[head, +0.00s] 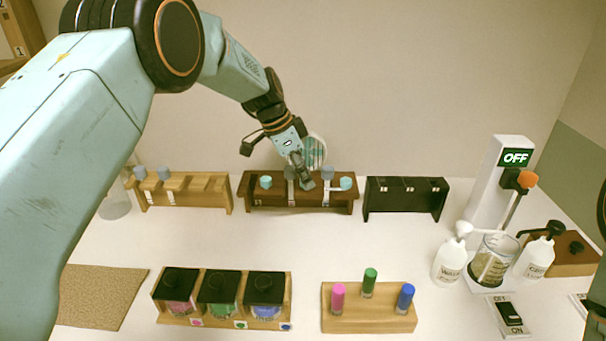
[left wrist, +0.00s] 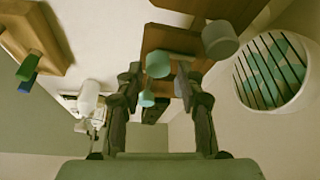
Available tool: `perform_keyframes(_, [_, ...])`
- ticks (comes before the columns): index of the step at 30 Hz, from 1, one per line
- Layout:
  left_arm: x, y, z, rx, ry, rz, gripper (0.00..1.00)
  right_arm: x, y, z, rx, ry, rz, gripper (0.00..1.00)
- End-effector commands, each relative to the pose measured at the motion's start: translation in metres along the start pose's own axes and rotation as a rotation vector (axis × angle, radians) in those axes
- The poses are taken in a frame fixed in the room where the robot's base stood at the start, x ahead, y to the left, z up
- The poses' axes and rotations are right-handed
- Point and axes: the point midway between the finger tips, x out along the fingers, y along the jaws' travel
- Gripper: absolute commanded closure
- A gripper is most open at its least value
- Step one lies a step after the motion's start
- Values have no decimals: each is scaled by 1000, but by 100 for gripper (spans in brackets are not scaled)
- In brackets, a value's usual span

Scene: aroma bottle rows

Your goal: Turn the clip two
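A dark brown rack (head: 258,203) stands at the back with teal knobs (head: 346,183) and grey knobs (head: 327,172) on it, some on pale stems. I take these knobbed parts to be the clips; I see no number on them. My left gripper (head: 303,180) reaches down over the rack's middle and hides part of it. In the left wrist view its two fingers (left wrist: 158,85) are apart, with teal knobs (left wrist: 158,64) seen in the gap; I cannot tell whether a finger touches one. A grey knob (left wrist: 220,40) is beside the right finger. My right gripper is out of view.
A light wooden rack (head: 213,188) and a black rack (head: 405,199) flank the brown one. In front are a jar box (head: 190,318) and a vial block (head: 370,318). White bottles (head: 449,263), a beaker (head: 493,262) and an "OFF" device (head: 516,158) stand right. The middle table is clear.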

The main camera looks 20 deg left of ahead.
Motion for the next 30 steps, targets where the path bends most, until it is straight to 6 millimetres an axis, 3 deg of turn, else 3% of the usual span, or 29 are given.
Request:
perform_keyframes(14, [-5, 1, 2, -3, -3, 5, 52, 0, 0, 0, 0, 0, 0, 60])
perform_keyframes(30, [-102, 0, 1, -3, -1, 4, 52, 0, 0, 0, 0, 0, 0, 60])
